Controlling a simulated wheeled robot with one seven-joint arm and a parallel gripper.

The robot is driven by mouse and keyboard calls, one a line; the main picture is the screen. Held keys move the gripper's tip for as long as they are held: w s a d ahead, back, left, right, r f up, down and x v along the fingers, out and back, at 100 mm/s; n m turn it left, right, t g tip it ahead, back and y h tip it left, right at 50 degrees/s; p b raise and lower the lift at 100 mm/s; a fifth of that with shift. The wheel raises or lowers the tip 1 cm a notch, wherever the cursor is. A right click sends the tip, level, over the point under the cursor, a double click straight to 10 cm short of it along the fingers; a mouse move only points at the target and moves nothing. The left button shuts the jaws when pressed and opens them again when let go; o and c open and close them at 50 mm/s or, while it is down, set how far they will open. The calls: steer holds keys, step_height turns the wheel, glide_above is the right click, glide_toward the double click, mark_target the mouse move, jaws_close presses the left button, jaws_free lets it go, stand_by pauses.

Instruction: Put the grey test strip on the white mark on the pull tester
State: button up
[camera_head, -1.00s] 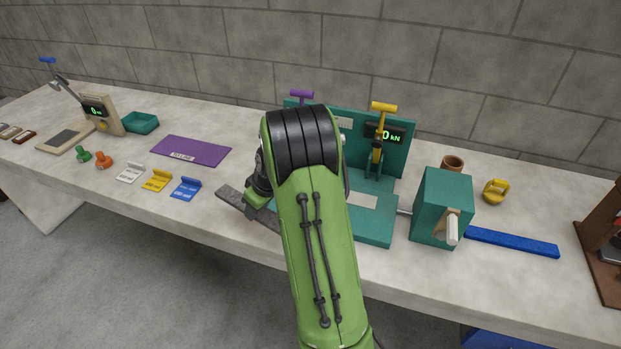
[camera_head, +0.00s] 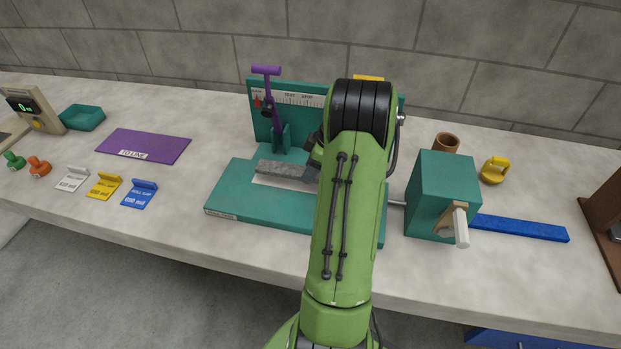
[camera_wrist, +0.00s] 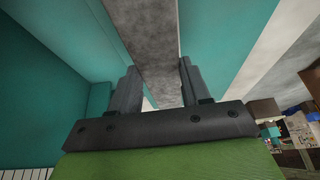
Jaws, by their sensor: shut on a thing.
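The grey test strip (camera_head: 281,170) is a flat grey bar. In the head view it lies over the back part of the white mark (camera_head: 262,181) on the teal pull tester (camera_head: 235,206). I cannot tell whether it touches the surface. My gripper (camera_wrist: 158,88) is shut on the strip, which runs between its two fingers in the wrist view (camera_wrist: 150,38). In the head view my arm hides the gripper's fingertips, the strip's right end and the right part of the white mark.
The purple-handled clamp (camera_head: 274,110) stands just behind the strip. The yellow handle (camera_head: 368,77) is mostly hidden by my arm. A teal crank box (camera_head: 440,195) stands at right. A purple mat (camera_head: 145,146) and several coloured tags lie at left, with bare bench between.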

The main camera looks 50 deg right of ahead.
steer(key=shift+f, duration=1.55)
steer(key=shift+f+b, duration=0.1)
steer(key=shift+b, duration=0.2)
steer(key=o, duration=1)
steer(key=shift+o, duration=0.2)
